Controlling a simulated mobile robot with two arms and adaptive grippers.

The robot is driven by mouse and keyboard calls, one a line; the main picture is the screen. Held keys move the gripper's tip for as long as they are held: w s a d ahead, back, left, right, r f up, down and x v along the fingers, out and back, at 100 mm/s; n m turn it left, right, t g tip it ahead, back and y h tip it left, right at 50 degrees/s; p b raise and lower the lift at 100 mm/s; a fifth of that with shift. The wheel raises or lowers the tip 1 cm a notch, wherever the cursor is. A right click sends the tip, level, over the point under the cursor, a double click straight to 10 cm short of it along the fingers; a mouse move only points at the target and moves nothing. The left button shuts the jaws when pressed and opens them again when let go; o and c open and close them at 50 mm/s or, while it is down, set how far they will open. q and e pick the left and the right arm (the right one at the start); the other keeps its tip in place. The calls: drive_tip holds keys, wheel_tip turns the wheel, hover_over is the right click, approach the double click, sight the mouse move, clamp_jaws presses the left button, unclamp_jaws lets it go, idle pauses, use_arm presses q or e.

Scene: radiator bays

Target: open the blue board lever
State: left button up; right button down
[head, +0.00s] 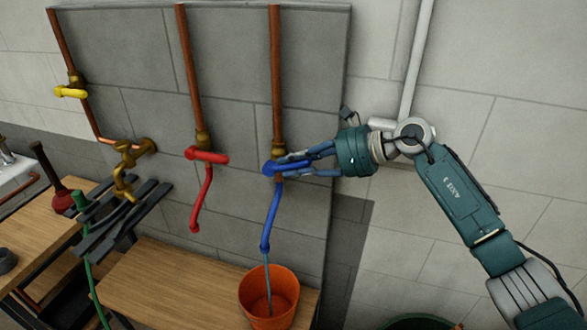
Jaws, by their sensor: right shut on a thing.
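The blue lever (288,167) sits on the rightmost copper pipe of the wall board (240,130). It lies roughly level and points right. My right gripper (295,164) comes in from the right and is shut on the blue lever, its fingers hiding part of it. Below the lever a blue spout (272,215) hangs down. A thin blue stream (267,280) runs from its end into the orange bucket (285,290). My left gripper is not in view.
A red lever (208,156) with a red spout is left of the blue one, and a yellow lever (70,92) is further left. A brass tap (130,155) is above dark slats (125,220). A wooden bench (165,285) stands below. A plunger (60,190) is at left.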

drive_tip(key=shift+a+r+h+p, duration=0.1)
drive_tip(key=shift+r+h+p, duration=0.2)
drive_tip(key=shift+r+h, duration=0.1)
drive_tip(key=shift+r+g+h, duration=0.1)
drive_tip(key=shift+g+h, duration=0.2)
drive_tip(key=shift+w+a+r+h+p, duration=0.15)
drive_tip(key=shift+a+r+h+p, duration=0.1)
drive_tip(key=shift+h+p, duration=0.35)
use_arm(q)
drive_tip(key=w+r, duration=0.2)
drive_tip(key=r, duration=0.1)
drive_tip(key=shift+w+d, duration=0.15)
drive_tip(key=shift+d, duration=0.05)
use_arm(e)
drive_tip(key=shift+g, duration=0.3)
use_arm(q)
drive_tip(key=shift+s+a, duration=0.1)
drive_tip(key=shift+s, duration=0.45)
use_arm(e)
drive_tip(key=shift+a+f, duration=0.1)
drive_tip(key=c, duration=1.6)
unclamp_jaws()
